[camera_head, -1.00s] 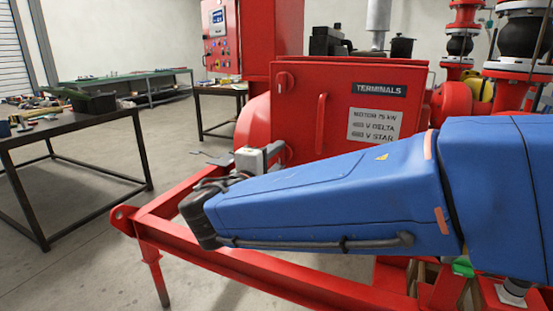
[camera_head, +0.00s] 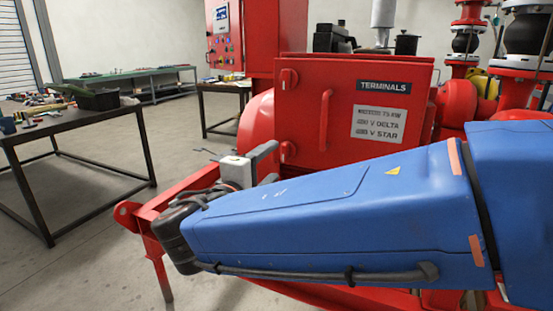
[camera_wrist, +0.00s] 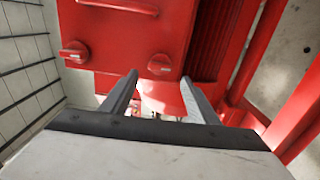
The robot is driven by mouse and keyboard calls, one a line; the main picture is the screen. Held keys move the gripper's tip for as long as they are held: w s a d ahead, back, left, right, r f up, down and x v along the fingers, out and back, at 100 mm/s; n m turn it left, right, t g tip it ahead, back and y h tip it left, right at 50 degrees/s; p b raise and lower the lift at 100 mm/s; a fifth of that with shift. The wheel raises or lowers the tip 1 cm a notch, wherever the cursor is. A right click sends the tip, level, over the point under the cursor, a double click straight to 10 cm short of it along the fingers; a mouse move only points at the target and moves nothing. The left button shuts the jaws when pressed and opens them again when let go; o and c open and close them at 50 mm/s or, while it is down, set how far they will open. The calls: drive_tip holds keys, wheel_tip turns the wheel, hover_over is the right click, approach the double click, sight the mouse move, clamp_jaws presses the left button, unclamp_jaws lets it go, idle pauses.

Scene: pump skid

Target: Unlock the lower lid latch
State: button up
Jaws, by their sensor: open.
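The red terminal box (camera_head: 345,120) carries an upper latch knob (camera_head: 289,78) and a lower latch knob (camera_head: 288,149) along the left edge of its lid. In the wrist view the lower latch knob (camera_wrist: 160,65) is at right and the upper one (camera_wrist: 75,53) at left. My gripper (camera_head: 273,162) is at the box's lower left corner. In the wrist view my gripper (camera_wrist: 159,79) is open and empty, its fingertips apart on both sides of the lower knob's line. I cannot tell whether they touch it.
A red lid handle (camera_head: 326,120) stands out beside the knobs. The red skid frame (camera_head: 180,190) runs below my wrist. A dark table (camera_head: 70,125) with a bin (camera_head: 98,100) stands at left. Clear floor lies between table and skid.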

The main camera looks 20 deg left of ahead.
drive_tip(key=s, duration=1.1)
drive_tip(key=shift+s+a, duration=0.2)
drive_tip(key=shift+a, duration=0.25)
drive_tip(key=w+d+f+m+g+h, duration=0.2)
drive_tip(key=w+d, duration=0.3)
drive_tip(key=d, duration=0.4)
drive_tip(key=w+d+f+m+g+h, duration=0.1)
drive_tip(key=w+d+f+g+h, duration=0.15)
drive_tip(key=w+d, duration=0.4)
drive_tip(key=d+f+m+g, duration=0.2)
drive_tip(key=d+f, duration=0.1)
drive_tip(key=d, duration=0.6)
drive_tip(key=d+f+m+g, duration=0.1)
drive_tip(key=d+f+g, duration=0.15)
drive_tip(key=d, duration=0.65)
drive_tip(key=s+d+f+m+g, duration=0.2)
drive_tip(key=d+f, duration=0.1)
drive_tip(key=d, duration=0.3)
drive_tip(key=s+d+f+m+g, duration=0.2)
drive_tip(key=s+d+f, duration=0.1)
drive_tip(key=d, duration=0.3)
drive_tip(key=s+d+f+m+y, duration=0.5)
drive_tip(key=s+d+m, duration=0.1)
drive_tip(key=s, duration=0.4)
drive_tip(key=shift+d+f+m+y, duration=0.2)
drive_tip(key=shift+f+m+y, duration=0.2)
drive_tip(key=shift+m, duration=0.2)
drive_tip(key=shift+s, duration=0.1)
drive_tip(key=shift+c, duration=0.6)
